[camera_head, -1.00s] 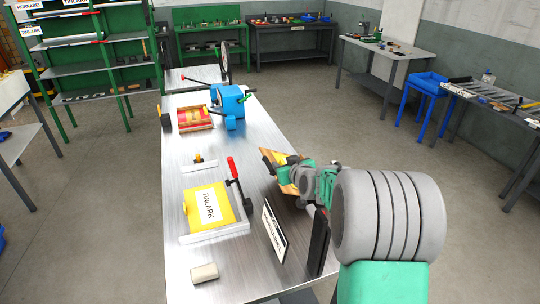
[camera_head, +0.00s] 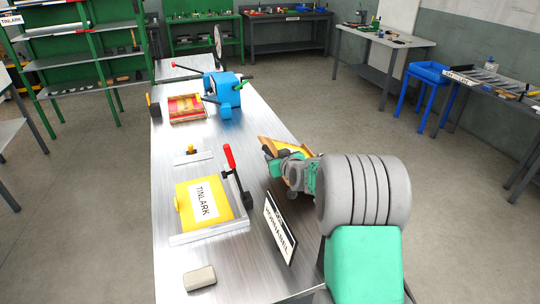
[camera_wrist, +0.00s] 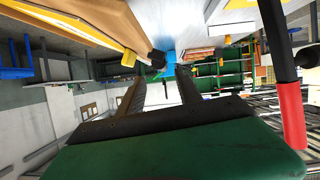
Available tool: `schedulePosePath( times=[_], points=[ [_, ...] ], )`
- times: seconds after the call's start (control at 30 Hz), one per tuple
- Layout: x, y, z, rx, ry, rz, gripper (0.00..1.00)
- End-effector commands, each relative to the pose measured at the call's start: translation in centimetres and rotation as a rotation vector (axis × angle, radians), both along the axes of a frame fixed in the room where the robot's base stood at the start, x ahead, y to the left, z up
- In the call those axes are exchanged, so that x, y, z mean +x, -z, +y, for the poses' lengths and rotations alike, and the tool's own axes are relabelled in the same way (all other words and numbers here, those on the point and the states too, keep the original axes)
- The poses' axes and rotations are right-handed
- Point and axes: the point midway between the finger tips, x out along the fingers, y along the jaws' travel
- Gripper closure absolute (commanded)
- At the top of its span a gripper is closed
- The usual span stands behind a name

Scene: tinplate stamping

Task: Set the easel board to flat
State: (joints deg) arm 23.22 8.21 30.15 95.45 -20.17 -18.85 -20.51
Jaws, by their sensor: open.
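The easel board (camera_head: 292,143) is most likely the tilted wooden board with an orange-yellow face near the right edge of the steel bench (camera_head: 185,263). My gripper (camera_head: 270,152) is in front of it and hides much of it. In the wrist view a wooden board edge (camera_wrist: 92,22) with a yellow strip crosses the upper left, close to my gripper (camera_wrist: 158,84). Its two dark fingers are apart, with nothing visible between them. I cannot tell whether a finger touches the board.
A yellow TINLARK plate (camera_head: 188,207) lies in a metal frame beside a red-handled lever (camera_head: 230,158). A white sign (camera_head: 280,228) stands tilted near my arm. A blue machine (camera_head: 225,88) and red tray (camera_head: 185,106) stand farther back. A pale block (camera_head: 199,278) lies in front.

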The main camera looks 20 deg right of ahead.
Motion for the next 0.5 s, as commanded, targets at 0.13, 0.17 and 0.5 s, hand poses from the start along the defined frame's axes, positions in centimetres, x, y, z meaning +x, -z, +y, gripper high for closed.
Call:
schedulePosePath(
  times=[0.13,0.17,0.5],
  points=[
    [2.5,0.9,-0.1,0.001,0.000,0.001,0.59],
    [2.9,1.0,-0.1,0.001,0.000,0.001,0.59],
    [4.2,1.7,0.0,0.001,-0.002,-0.001,0.59]
  ],
)
